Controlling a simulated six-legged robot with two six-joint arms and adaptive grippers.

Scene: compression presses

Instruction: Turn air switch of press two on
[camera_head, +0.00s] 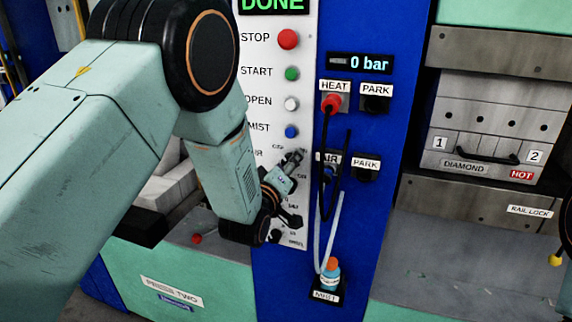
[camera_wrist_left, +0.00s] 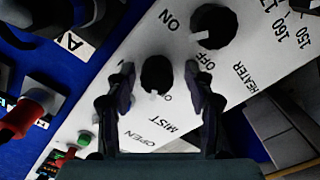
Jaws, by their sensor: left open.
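The white control panel (camera_head: 270,110) of press two stands in the middle of the head view. My left gripper (camera_head: 290,188) is open at its lower part and covers the air switch there. In the left wrist view a black knob (camera_wrist_left: 156,72), by its place between the MIST and HEATER labels the air switch, sits between the two open fingers. I cannot tell whether they touch it. Its white mark points toward the bottom of that view; its own ON and OFF labels are mostly hidden. My right gripper is not in view.
The heater knob (camera_wrist_left: 213,26) is close beside the fingers. Hoses (camera_head: 336,215) hang from plugs right of the panel, near my gripper. A blue MIST button (camera_head: 291,132) is just above it.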

